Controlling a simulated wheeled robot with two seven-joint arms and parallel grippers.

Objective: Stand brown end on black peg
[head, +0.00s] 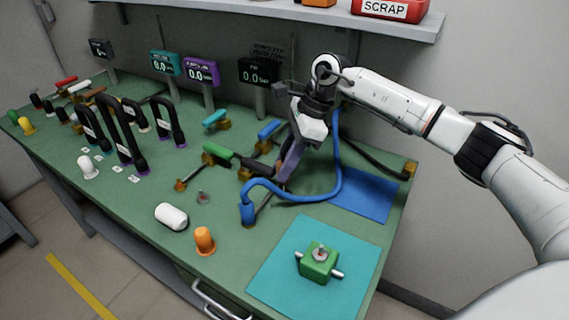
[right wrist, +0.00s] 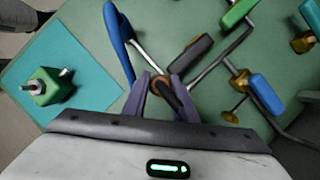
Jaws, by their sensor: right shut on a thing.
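My right gripper (head: 282,178) reaches down over the right half of the green bench. Its purple fingers (right wrist: 160,92) are shut on a dark piece with a round brown end (right wrist: 159,84), seen between the fingertips in the right wrist view. In the head view the held piece is mostly hidden by the fingers. A dark-handled lever (right wrist: 193,56) lies just beyond the fingertips. I cannot single out a black peg for certain. My left gripper is not in view.
A blue hose (head: 305,197) loops beside my right gripper. A green block (head: 318,266) sits on a teal mat (head: 275,275), and a blue mat (head: 367,200) lies behind. White (head: 171,216) and orange (head: 204,241) pieces are near the front edge. Gauges (head: 258,73) stand behind.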

